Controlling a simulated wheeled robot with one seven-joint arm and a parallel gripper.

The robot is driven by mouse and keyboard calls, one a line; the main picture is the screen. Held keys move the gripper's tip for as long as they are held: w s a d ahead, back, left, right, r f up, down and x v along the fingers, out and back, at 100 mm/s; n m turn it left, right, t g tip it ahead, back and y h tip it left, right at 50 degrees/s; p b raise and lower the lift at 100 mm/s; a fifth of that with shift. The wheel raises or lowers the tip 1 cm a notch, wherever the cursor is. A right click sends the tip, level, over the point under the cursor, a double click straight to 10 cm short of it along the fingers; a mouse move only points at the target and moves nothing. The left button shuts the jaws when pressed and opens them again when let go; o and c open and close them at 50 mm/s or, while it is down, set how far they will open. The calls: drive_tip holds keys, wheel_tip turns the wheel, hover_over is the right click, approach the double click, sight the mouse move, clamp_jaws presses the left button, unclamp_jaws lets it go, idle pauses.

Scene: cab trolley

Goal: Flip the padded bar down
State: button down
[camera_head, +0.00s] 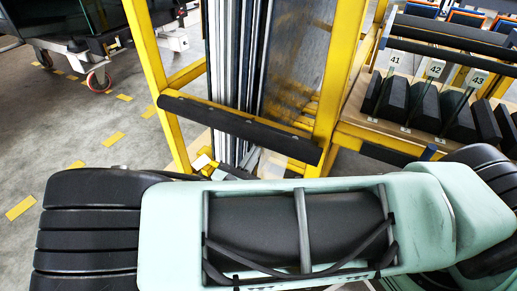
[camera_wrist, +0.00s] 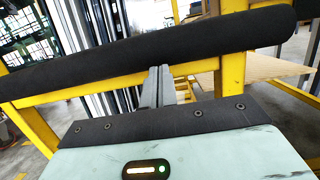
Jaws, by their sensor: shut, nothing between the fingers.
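The padded bar (camera_head: 240,129) is a long black foam-covered bar across the front of a yellow frame, sloping down to the right in the head view. In the wrist view the padded bar (camera_wrist: 150,52) spans the upper part of the picture, higher at its right end. My gripper (camera_wrist: 158,72) is shut and empty. Its fingertips reach the lower edge of the bar in that view; I cannot tell whether they touch it. In the head view my arm covers most of the area below the bar, and my gripper is not clearly seen.
The yellow frame (camera_head: 153,75) holds upright panels (camera_head: 232,60) behind the bar. A rack with black blocks (camera_head: 424,103) and number tags stands at the right. A wheeled cart (camera_head: 75,40) is at the upper left. Grey floor (camera_head: 60,125) with yellow marks is clear at the left.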

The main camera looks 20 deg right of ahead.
sight(259, 135)
wheel_tip(259, 135, up, 4)
drive_tip(key=g+y+p, duration=0.1)
drive_tip(key=p, duration=0.2)
drive_tip(key=y+p, duration=0.1)
drive_tip(key=p, duration=0.2)
drive_tip(key=shift+w+d+r+g+p, duration=0.15)
drive_tip(key=shift+g+p, duration=0.15)
drive_tip(key=shift+g, duration=0.1)
drive_tip(key=shift+w+d+r+y+p, duration=0.1)
drive_tip(key=shift+d+r+y+p, duration=0.2)
drive_tip(key=shift+p, duration=0.75)
drive_tip(key=shift+a+r, duration=0.1)
